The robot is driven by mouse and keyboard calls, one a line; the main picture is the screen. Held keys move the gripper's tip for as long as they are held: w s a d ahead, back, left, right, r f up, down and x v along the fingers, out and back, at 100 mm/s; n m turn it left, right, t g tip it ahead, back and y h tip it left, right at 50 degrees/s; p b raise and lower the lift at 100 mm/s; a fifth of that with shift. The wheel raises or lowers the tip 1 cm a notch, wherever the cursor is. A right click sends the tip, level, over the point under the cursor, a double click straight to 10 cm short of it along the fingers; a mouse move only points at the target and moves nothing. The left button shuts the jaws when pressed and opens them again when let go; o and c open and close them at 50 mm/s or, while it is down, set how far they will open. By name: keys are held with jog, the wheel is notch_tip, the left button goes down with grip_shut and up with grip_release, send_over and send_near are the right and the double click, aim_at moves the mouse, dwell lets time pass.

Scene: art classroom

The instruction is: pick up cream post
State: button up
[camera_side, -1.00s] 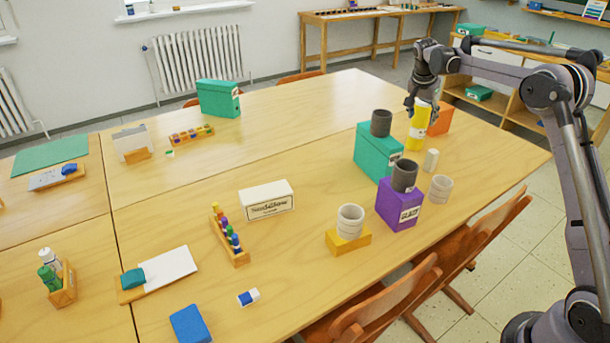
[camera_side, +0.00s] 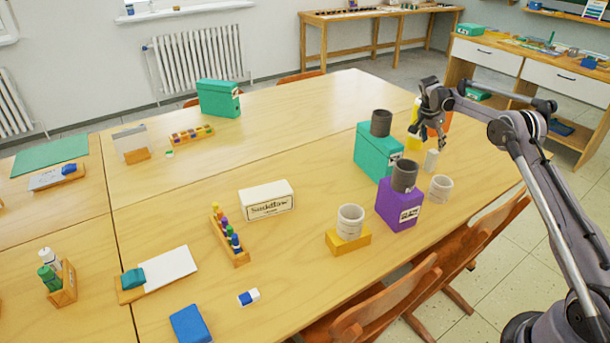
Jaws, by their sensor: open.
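The cream post (camera_side: 431,160) is a small pale cylinder standing upright on the table at the right, just behind the white cup. My gripper (camera_side: 428,142) is open and points down, a little above the post. From this side I cannot tell whether the fingers are directly over it or slightly behind it. Nothing shows between the fingers.
The teal box (camera_side: 370,153) with a dark cup (camera_side: 381,123) and the purple box (camera_side: 400,213) with a grey cup (camera_side: 404,176) stand left. A white cup (camera_side: 440,189) stands in front.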

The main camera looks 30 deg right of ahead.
aim_at(434, 151)
jog(key=shift+s+x, duration=0.15)
jog(key=shift+x, duration=1.1)
jog(key=shift+s+x, duration=0.15)
jog(key=shift+x, duration=1.1)
jog(key=shift+a+f, duration=0.1)
jog(key=shift+a, duration=0.1)
grip_shut()
